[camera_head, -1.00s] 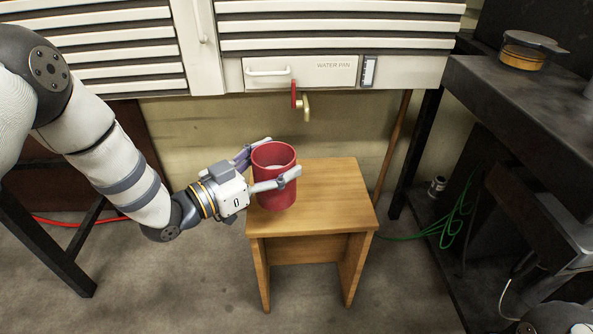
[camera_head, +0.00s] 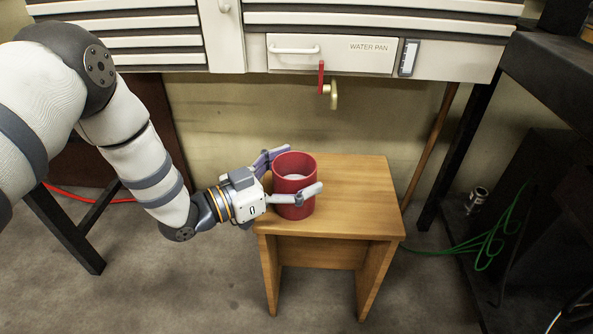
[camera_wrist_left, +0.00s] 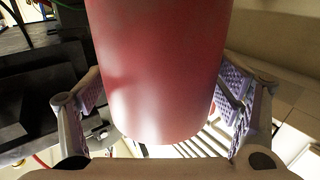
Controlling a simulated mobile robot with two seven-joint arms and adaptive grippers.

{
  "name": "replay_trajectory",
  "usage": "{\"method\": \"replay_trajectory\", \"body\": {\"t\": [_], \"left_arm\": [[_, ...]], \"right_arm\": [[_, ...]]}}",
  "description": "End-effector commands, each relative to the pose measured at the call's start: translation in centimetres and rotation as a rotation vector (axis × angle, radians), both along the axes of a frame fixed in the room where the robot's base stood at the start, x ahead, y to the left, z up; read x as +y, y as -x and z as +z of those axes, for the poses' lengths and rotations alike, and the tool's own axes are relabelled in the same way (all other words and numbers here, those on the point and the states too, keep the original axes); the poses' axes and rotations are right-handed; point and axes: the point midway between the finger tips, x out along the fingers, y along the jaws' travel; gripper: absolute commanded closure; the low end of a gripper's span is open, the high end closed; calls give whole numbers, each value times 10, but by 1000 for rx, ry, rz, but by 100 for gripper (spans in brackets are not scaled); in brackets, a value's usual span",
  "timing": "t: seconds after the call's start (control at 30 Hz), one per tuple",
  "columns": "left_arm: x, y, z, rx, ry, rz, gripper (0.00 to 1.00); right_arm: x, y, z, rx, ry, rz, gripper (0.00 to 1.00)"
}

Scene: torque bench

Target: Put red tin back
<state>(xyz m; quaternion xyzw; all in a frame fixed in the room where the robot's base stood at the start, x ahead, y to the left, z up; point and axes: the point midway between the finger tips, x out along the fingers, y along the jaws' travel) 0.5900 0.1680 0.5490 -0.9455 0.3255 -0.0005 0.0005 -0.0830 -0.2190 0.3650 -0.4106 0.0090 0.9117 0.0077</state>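The red tin (camera_head: 292,176) is an upright, open-topped cylinder with something pale inside. It is over the left front part of the wooden stool's top (camera_head: 357,190); whether its base touches the wood is hard to tell. My left gripper (camera_head: 306,170) comes from the left with one finger along the tin's near side and one behind it. In the left wrist view the tin (camera_wrist_left: 162,75) fills the space between the purple finger pads, which appear to be against its sides. My right gripper is not in view.
Behind the stool is a white cabinet with a WATER PAN drawer (camera_head: 332,56) and a red-handled brass tap (camera_head: 332,92). A wooden pole (camera_head: 428,150) leans behind at the right. A dark bench (camera_head: 560,85) and a green cable (camera_head: 495,238) are at the right. The stool's right half is clear.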

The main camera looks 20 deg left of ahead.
Motion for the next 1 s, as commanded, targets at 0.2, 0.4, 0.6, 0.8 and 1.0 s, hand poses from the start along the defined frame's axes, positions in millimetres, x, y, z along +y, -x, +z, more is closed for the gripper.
{"method": "replay_trajectory", "body": {"t": [0.2, 0.4, 0.6, 0.8, 1.0], "left_arm": [[0, 0, 0, 0, 0, 0, 15], [11, 13, 5, 1, 0, 2, 15], [45, 57, 7, 1, 1, 2, 15], [69, 88, 5, 1, 1, 1, 15], [74, 95, 3, 2, 1, -1, 15]], "right_arm": [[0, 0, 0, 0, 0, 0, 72], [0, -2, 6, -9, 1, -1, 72], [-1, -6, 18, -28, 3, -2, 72], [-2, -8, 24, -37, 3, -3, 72], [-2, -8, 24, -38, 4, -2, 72]]}}
